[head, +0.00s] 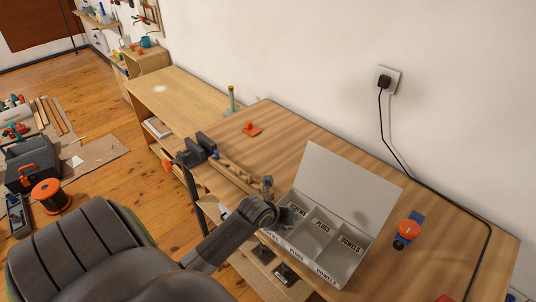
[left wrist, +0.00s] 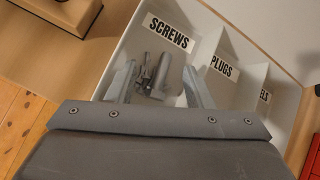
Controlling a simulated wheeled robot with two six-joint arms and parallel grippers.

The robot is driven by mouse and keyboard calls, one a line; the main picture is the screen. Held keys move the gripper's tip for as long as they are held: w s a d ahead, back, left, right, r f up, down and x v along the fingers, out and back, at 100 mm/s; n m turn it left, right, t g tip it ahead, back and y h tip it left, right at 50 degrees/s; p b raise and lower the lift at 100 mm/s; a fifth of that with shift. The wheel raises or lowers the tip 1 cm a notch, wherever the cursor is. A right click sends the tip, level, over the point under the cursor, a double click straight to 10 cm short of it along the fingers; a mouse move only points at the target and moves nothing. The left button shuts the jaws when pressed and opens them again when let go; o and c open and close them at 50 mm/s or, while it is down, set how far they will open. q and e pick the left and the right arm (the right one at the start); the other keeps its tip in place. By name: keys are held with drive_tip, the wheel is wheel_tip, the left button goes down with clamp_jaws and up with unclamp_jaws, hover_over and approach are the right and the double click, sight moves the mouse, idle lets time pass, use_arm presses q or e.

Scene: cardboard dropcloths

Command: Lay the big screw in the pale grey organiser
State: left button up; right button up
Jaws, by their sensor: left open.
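The pale grey organiser (head: 340,262) stands on the workbench with its lid raised. Its compartments are labelled SCREWS, PLUGS and DOWELS. In the left wrist view I look down into the organiser (left wrist: 250,75). My left gripper (left wrist: 158,68) is open, its fingers spread at the SCREWS compartment. Between the fingers, a grey screw-like piece (left wrist: 164,76) and some darker metal bits show in that compartment. It seems to be the big screw, apart from both fingers as far as I can see. In the head view my wrist partly covers the compartment's near-left side. My right gripper is out of view.
The raised lid (head: 345,180) is a barrier behind the compartments. A vise (head: 198,147) and an orange item (head: 251,128) are further left on the bench. An orange-and-blue item (head: 408,230) sits right of the organiser. A black cable (head: 433,182) runs along the wall side.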

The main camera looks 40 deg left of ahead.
use_arm(q)
drive_tip(key=v, duration=1.5)
drive_tip(key=shift+r+b, duration=0.2)
drive_tip(key=shift+b, duration=0.15)
drive_tip(key=shift+s+f, duration=0.1)
drive_tip(key=shift+s, duration=0.05)
